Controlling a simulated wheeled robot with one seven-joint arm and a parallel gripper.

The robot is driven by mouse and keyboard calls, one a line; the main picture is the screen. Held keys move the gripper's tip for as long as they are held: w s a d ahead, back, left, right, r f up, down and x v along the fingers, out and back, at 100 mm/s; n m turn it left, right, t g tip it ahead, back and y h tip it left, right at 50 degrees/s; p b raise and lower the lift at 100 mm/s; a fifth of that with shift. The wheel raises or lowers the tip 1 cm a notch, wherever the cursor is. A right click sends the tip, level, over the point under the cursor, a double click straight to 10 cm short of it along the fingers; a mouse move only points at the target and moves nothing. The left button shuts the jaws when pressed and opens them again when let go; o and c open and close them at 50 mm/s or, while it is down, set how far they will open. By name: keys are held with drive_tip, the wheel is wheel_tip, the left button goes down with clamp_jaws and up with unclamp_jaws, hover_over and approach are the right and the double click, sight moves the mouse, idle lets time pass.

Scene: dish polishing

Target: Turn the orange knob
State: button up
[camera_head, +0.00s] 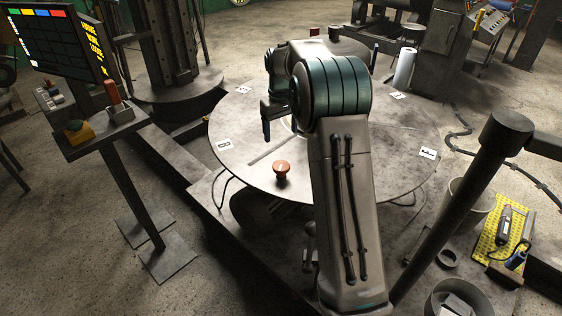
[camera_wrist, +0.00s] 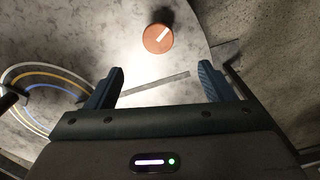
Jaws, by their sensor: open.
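The orange knob (camera_head: 282,168) stands on the near edge of the round grey table (camera_head: 245,145), left of my arm in the head view. In the wrist view the knob (camera_wrist: 158,38) is seen from above, round, with a pale slanted bar on its top. My gripper (camera_wrist: 160,78) is open and empty, its two dark fingers apart. The knob lies beyond the fingertips in the wrist view, and nothing is between the fingers but the table surface. In the head view my gripper (camera_head: 266,128) is partly hidden by my arm.
A straight slot (camera_wrist: 155,85) runs across the table near the knob. A control stand (camera_head: 95,130) with a screen (camera_head: 55,40) and a red lever is at the left. A yellow mat (camera_head: 490,245) with tools and a bucket (camera_head: 460,297) are at the right.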

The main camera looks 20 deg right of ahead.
sight(281, 165)
drive_tip(key=f, duration=0.4)
drive_tip(key=f+p, duration=0.1)
drive_tip(key=f, duration=0.9)
drive_tip(key=shift+w+d+f, duration=0.15)
drive_tip(key=shift+w+f, duration=0.1)
drive_tip(key=shift+w, duration=0.05)
drive_tip(key=c, duration=1)
